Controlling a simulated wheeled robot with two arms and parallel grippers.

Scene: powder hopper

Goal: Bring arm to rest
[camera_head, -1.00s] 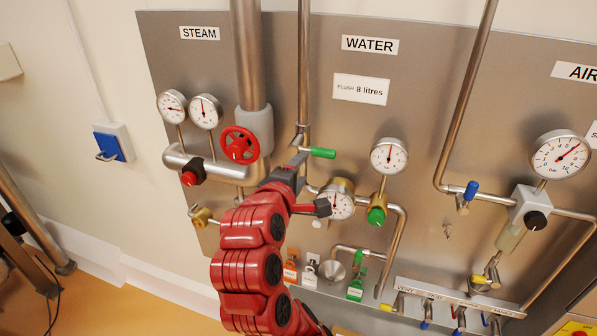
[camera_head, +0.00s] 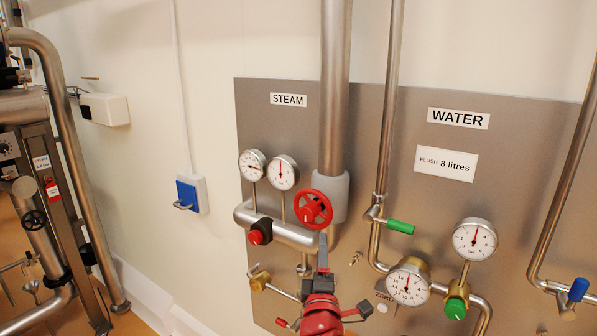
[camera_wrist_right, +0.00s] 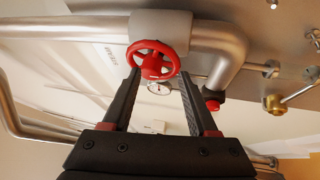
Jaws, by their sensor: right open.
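My right gripper (camera_head: 344,272) is in front of the steel panel, low in the head view, below the red steam handwheel (camera_head: 313,208) and left of the water line. Its fingers are spread, with nothing between them that I can see held. In the right wrist view the open gripper (camera_wrist_right: 160,76) points toward the red handwheel (camera_wrist_right: 154,60), which shows beyond the fingertips. I cannot tell the exact gap to the wheel. The green water lever (camera_head: 400,227) is up and to the right of the gripper, apart from it. My left gripper is not in view.
Two steam gauges (camera_head: 268,172) and a red knob (camera_head: 260,231) are left of the gripper. A brass-backed gauge (camera_head: 408,282) and a green knob (camera_head: 456,307) are close on its right. A blue wall box (camera_head: 190,194) hangs left of the panel.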

